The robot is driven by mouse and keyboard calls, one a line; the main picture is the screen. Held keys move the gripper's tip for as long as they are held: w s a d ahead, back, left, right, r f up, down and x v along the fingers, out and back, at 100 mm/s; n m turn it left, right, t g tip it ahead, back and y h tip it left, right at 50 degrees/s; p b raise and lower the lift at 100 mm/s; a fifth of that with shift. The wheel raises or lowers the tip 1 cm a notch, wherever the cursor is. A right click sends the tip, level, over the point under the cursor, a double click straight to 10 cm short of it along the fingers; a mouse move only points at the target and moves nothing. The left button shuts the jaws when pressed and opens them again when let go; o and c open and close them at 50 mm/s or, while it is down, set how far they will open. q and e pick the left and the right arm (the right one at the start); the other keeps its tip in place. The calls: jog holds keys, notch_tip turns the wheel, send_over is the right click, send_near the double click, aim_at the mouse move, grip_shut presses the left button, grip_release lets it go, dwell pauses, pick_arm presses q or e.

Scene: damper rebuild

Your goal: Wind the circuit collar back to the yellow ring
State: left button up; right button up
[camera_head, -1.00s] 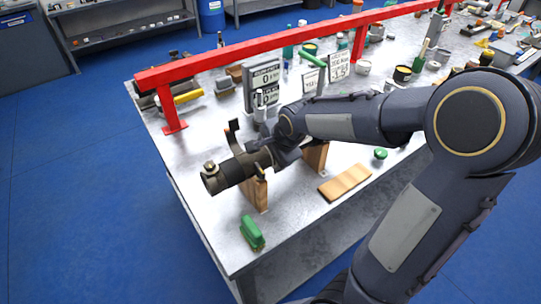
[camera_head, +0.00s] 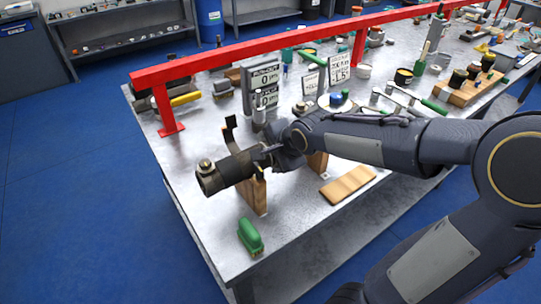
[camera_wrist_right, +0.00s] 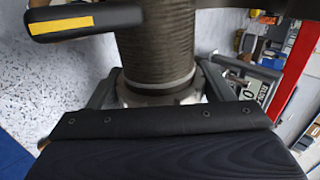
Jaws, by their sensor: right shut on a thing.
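A dark cylindrical damper body (camera_head: 232,169) lies horizontally on wooden V-blocks (camera_head: 254,194) near the table's left end. A brass-coloured fitting sits on its near end, and a dark upright bracket (camera_head: 230,130) stands beside it. My right gripper (camera_head: 268,155) is at the far end of the body. In the right wrist view its fingers (camera_wrist_right: 160,92) are on both sides of a grey metal collar (camera_wrist_right: 160,97), shut on it. A ribbed dark cylinder (camera_wrist_right: 157,40) with a pale ring rises above the collar. I cannot make out a yellow ring. My left gripper is not in view.
A red rail (camera_head: 250,45) runs along the back of the table. Display signs (camera_head: 262,78) stand behind the damper. A black handle with a yellow stripe (camera_wrist_right: 62,24) shows beside the cylinder in the wrist view.

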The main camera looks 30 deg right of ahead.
jog(key=shift+d+t+b, duration=0.15)
jog(key=shift+t+b, duration=0.15)
jog(key=shift+b, duration=0.25)
jog(key=shift+r, duration=0.1)
jog(key=o, duration=1.2)
jog(key=shift+s+f, duration=0.25)
jog(key=shift+f, duration=0.4)
jog(key=shift+w+r, duration=0.1)
jog(key=shift+r, duration=0.05)
